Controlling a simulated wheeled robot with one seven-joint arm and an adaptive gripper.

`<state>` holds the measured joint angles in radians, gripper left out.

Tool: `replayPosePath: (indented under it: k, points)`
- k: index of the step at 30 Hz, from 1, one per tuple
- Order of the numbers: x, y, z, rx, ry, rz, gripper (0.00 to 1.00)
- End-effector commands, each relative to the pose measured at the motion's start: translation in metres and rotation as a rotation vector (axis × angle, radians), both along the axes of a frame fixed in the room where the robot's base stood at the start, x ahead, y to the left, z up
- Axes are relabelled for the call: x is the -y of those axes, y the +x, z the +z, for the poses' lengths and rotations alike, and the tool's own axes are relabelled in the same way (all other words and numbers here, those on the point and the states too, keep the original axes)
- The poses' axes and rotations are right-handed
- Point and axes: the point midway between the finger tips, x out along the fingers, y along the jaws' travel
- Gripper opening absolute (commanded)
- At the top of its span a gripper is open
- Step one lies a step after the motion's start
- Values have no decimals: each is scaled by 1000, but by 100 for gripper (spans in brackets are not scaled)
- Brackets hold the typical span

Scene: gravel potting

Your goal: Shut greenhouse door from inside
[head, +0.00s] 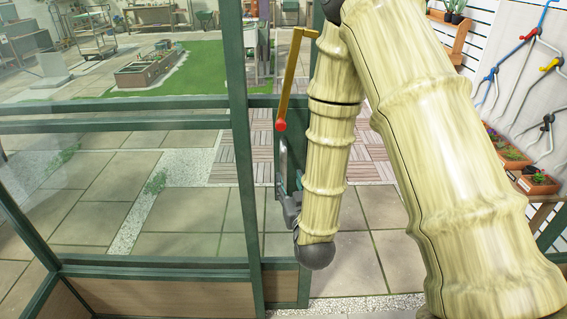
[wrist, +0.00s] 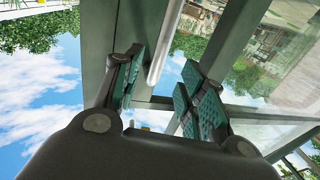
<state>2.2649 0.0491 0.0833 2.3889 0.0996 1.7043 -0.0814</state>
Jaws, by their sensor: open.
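The green-framed greenhouse door (head: 292,140) shows in the head view behind my arm, beside a green post, and much of it is hidden. A straight silver handle (head: 283,160) stands upright on it. My gripper (head: 288,195) is at the lower part of this handle, partly hidden by my arm. In the wrist view my gripper (wrist: 163,75) is open, with a teal-padded finger on each side. The silver handle (wrist: 165,45) runs down into the gap between the fingers. I cannot tell whether either finger touches it.
A green post (head: 240,150) and glazed panels stand at the left. An ochre bar (head: 289,80) with a red end hangs just above the handle. Potted plants (head: 508,150) and wall hooks are at the right. Paving (head: 190,210) outside is clear.

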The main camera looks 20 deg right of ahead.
Motion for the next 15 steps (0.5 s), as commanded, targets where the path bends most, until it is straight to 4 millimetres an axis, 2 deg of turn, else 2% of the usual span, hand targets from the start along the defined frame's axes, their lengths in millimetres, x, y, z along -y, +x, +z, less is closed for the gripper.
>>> replayPosePath:
  k: [9,15]
  points:
    - [5,51,2,-2,0,-1,41]
    - [7,77,2,-2,0,-1,41]
